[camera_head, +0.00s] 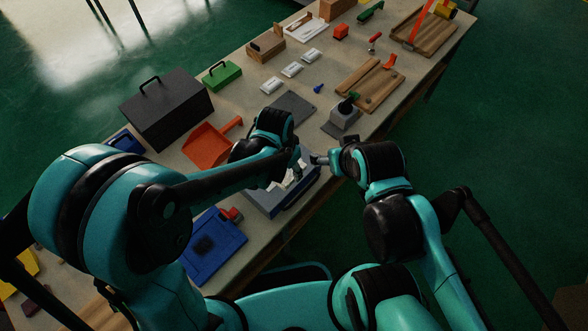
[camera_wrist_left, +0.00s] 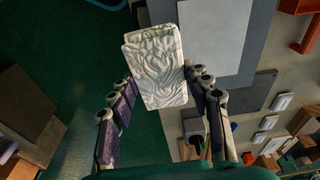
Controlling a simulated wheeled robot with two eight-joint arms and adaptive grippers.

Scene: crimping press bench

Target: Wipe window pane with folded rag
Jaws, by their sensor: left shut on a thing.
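The folded rag (camera_wrist_left: 155,65) is a white, wrinkled block between the two fingers of my left gripper (camera_wrist_left: 163,82) in the left wrist view. My left gripper is shut on it. In the head view my left gripper (camera_head: 298,168) is over the window pane's dark grey-blue frame (camera_head: 268,207) at the bench's near edge; my arm hides much of it. In the left wrist view the pale pane (camera_wrist_left: 213,38) lies behind the rag; I cannot tell whether they touch. My right gripper (camera_head: 319,159) is just right of the left one; its fingers are too small to read.
On the bench (camera_head: 257,88) stand a black toolbox (camera_head: 167,112), an orange dustpan (camera_head: 207,145), a blue tray (camera_head: 213,252) and a grey block with a dark top (camera_head: 345,117). A flat grey plate (camera_head: 292,107) lies beyond my left gripper. Green floor is open at right.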

